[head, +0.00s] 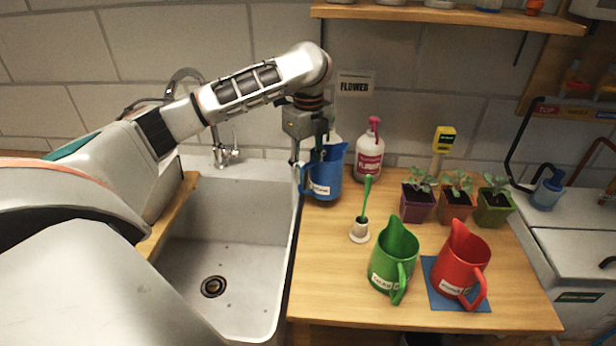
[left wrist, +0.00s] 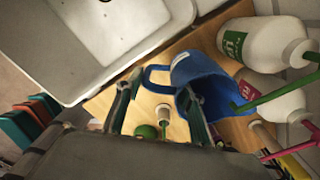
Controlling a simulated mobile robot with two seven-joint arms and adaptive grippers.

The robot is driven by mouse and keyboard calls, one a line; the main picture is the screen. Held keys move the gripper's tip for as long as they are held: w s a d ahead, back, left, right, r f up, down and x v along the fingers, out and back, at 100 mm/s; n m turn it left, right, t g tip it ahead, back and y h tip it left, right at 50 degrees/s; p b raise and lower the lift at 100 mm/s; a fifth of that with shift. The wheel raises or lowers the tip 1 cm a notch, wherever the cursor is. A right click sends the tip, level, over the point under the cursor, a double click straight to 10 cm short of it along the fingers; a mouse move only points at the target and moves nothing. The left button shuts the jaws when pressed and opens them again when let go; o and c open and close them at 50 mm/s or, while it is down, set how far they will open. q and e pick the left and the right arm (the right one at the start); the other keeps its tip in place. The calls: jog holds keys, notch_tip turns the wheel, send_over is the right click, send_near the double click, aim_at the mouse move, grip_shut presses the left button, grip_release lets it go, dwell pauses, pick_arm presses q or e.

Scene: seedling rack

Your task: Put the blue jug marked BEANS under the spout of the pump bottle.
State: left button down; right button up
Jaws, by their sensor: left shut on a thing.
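The blue jug (head: 328,178) stands at the back left of the wooden counter, beside the sink; its white label is too small to read. My left gripper (head: 309,150) is over its left side, shut on it. In the left wrist view, the jug (left wrist: 205,72) shows its handle and open mouth near my fingers (left wrist: 157,112). A white pump bottle with a green label (left wrist: 262,42) is close behind the jug, mostly hidden in the head view. Its green spout (left wrist: 268,99) ends near the jug's rim; I cannot tell whether it is over the mouth. My right gripper is not in view.
A pink-pump bottle (head: 369,158) stands right of the jug. A green brush in a white holder (head: 360,231) is in front. The green jug (head: 393,258), the red jug (head: 460,262) on a blue mat (head: 436,291) and several potted seedlings stand rightward. The sink (head: 230,250) is left.

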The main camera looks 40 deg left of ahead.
pick_arm(q)
jog(key=f, duration=0.1)
jog(key=w+f+b, duration=0.1)
jog(key=a+f, duration=0.1)
jog(key=shift+w+f, duration=0.25)
jog(key=shift+w, duration=0.05)
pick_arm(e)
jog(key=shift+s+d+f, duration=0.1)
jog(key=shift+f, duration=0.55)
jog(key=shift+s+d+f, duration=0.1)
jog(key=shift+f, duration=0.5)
pick_arm(q)
jog(key=c, duration=1.3)
grip_release()
jog(key=shift+f, duration=0.15)
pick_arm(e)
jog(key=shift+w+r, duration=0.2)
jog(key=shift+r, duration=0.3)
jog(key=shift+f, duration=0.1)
